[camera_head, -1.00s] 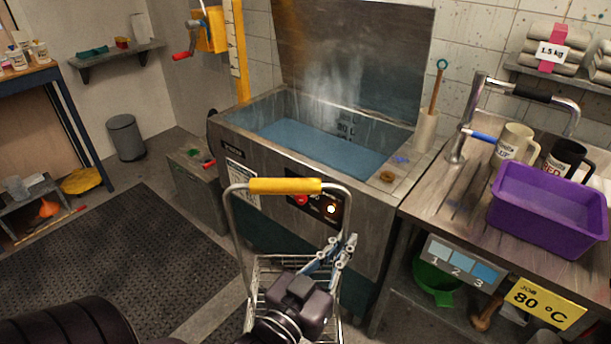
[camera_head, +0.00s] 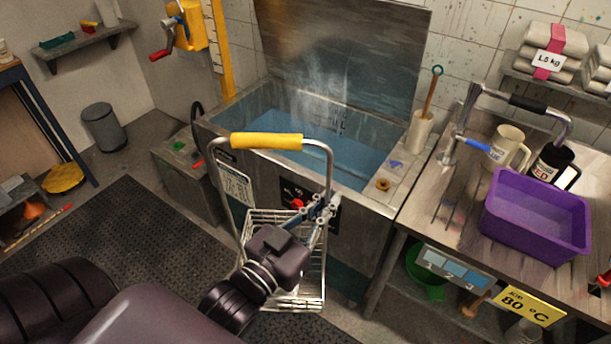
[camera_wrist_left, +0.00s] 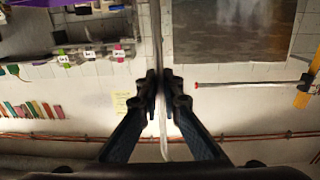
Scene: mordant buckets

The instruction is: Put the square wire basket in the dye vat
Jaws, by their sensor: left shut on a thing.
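The square wire basket (camera_head: 312,290) hangs upright from its tall handle with a yellow grip (camera_head: 266,141). In the head view it is in front of the dye vat (camera_head: 222,128), lower than the rim, with the yellow grip overlapping the front of the opening. The vat is open, holds blue liquid (camera_head: 345,158) and steams. My left gripper (camera_head: 322,207) is shut on the right side bar of the basket's handle. In the left wrist view the fingers (camera_wrist_left: 161,95) pinch this thin metal bar (camera_wrist_left: 158,40). My right gripper is not in view.
The vat's raised lid (camera_head: 345,50) stands behind it. A steel counter at right carries a purple tub (camera_head: 535,215) and mugs (camera_head: 508,145). A grey box (camera_head: 185,175) is left of the vat. A dark mat (camera_head: 105,235) covers open floor.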

